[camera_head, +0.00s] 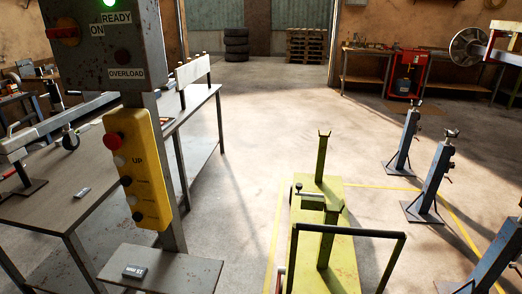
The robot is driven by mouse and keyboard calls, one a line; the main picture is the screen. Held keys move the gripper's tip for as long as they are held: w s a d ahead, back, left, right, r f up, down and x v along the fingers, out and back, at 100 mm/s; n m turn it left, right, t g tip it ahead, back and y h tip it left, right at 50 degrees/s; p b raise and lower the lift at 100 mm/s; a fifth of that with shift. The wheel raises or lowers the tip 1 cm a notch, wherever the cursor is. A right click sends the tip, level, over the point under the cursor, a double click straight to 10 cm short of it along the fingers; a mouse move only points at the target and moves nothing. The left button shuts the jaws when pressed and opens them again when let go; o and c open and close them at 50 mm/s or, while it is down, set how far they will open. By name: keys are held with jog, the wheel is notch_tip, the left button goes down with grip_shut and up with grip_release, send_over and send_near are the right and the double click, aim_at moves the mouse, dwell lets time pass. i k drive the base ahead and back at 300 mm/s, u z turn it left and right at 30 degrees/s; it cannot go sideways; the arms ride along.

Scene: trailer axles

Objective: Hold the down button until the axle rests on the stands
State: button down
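The yellow control pendant (149,185) hangs upright on the grey post at left. It has a red mushroom button (111,141) on top and several black and pale buttons below. One label reads UP; the lower label is too small to read, so I cannot tell the down button for certain. At the upper right edge a round hub disc (466,48) and part of a beam, seemingly the axle, show raised off the floor; the rest is cut off. Blue stands (434,178) stand on the floor at right, apart from the visible hub. My gripper is not in view.
A grey control box (104,62) shows a green READY light. A workbench (60,205) fills the left. A green trolley (335,215) with a black handle stands at bottom centre. A red cabinet (405,75) is at the back. The middle floor is clear.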

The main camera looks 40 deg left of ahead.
aim_at(126, 181)
jog(key=z, duration=1)
jog(key=k, duration=2.7)
jog(key=u, duration=1.35)
jog(key=i, duration=1.05)
jog(key=u, duration=0.05)
